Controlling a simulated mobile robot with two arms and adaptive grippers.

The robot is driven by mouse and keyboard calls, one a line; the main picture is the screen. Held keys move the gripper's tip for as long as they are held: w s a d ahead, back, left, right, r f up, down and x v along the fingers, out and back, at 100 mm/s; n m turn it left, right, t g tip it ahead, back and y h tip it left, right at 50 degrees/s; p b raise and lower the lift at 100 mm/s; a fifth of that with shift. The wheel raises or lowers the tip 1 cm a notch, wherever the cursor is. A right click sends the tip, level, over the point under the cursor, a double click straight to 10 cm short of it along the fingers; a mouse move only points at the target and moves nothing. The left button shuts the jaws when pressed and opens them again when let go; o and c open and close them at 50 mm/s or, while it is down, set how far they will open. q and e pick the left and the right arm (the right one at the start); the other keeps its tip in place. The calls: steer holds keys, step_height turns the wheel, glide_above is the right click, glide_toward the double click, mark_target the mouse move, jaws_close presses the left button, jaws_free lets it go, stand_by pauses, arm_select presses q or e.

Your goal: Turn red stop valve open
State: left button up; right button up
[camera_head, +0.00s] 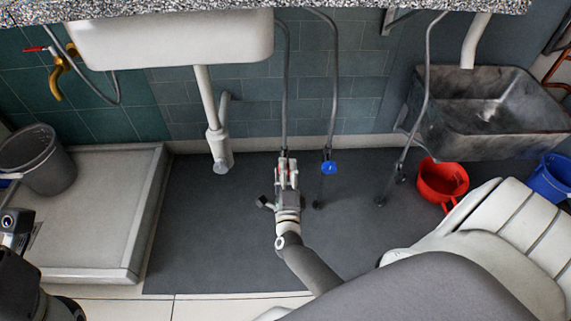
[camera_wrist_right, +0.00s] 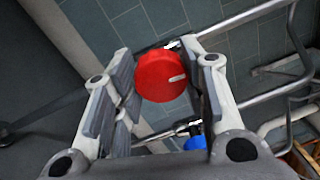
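The red stop valve's round handle (camera_wrist_right: 162,76) has a pale mark on its face and sits at the end of a grey pipe. In the wrist view it lies between the two fingertips of my right gripper (camera_wrist_right: 161,85). The pads flank it closely on both sides; whether both press on it is not clear. In the head view, red (camera_head: 293,179) shows between the fingers of my right gripper (camera_head: 287,172), and the rest of the valve is hidden. My left gripper is not clearly in view; only dark left-arm parts show at the lower left.
A blue valve handle (camera_head: 329,168) hangs close to the right; it also shows in the wrist view (camera_wrist_right: 195,142). Further right are another pipe, a red bucket (camera_head: 440,183), a stone sink (camera_head: 490,115) and a blue bucket (camera_head: 548,180). A white drain pipe (camera_head: 213,120) stands left.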

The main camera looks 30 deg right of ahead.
steer(key=o, duration=0.3)
steer(key=shift+o, duration=0.2)
steer(key=v, duration=0.7)
steer(key=shift+s+a, duration=0.15)
steer(key=shift+s, duration=0.1)
steer(key=shift+r, duration=0.1)
